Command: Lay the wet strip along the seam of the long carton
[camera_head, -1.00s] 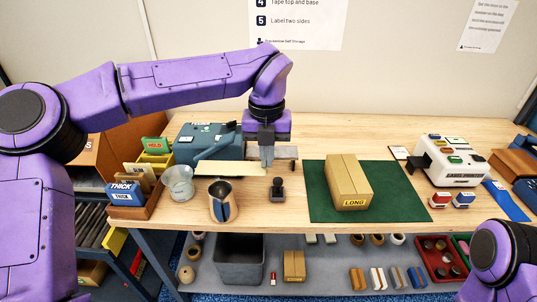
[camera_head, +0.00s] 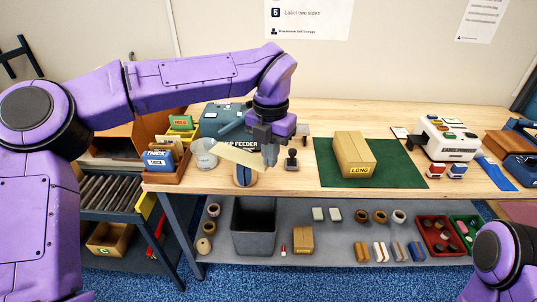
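The long carton (camera_head: 355,154) is a tan box labelled LONG. It lies closed on a green mat (camera_head: 399,178), and its top seam runs from front to back. My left gripper (camera_head: 270,158) is left of the carton, in front of the blue strip feeder (camera_head: 222,121). It appears shut on the end of a pale tan strip (camera_head: 240,157). The strip juts out to the left of the fingers, slightly tilted, and partly hides a pitcher (camera_head: 245,177). Whether the strip is wet I cannot tell. My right gripper is out of view.
A dark stamp-like tool (camera_head: 292,160) stands between my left gripper and the mat. A glass jar (camera_head: 204,154) and a card holder (camera_head: 166,169) are at the left. A label printer (camera_head: 448,142) stands right of the mat. The mat around the carton is clear.

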